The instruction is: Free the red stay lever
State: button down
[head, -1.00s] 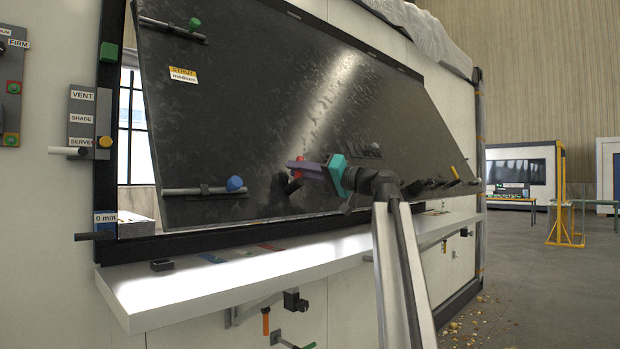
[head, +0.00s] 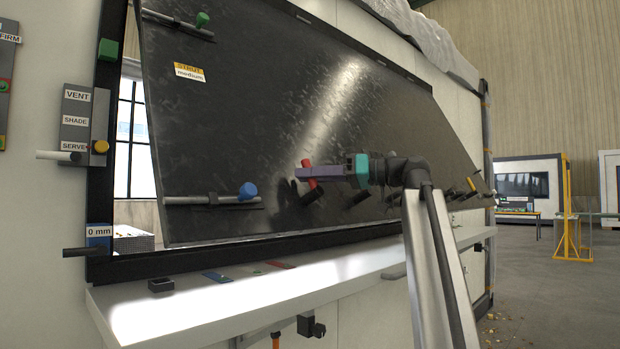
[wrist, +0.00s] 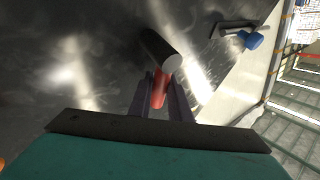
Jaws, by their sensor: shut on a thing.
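The red stay lever (head: 312,184) is on the lower part of the large dark tilted panel (head: 290,110). My gripper (head: 301,172) reaches it from the right, with its purple fingers roughly level in the head view. In the wrist view, the red lever (wrist: 159,92) lies between the two fingers of my gripper (wrist: 161,84), which are shut on it. A dark cylinder with a pale end face (wrist: 161,48) stands just beyond the red part. The lever's far side and mounting are partly hidden by the fingers.
A blue knob (head: 248,190) on a rod sits left of the lever, and a green knob (head: 202,19) at the panel's upper left. A white sill (head: 230,295) runs below the panel. A yellow-knobbed switch box (head: 101,147) is at the left.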

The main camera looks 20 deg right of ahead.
jog(key=shift+w+d+r, duration=0.1)
jog(key=shift+r, duration=0.15)
jog(key=c, duration=1.9)
grip_release()
jog(key=shift+w, duration=0.1)
jog(key=shift+f, duration=0.15)
jog(key=shift+f, duration=0.1)
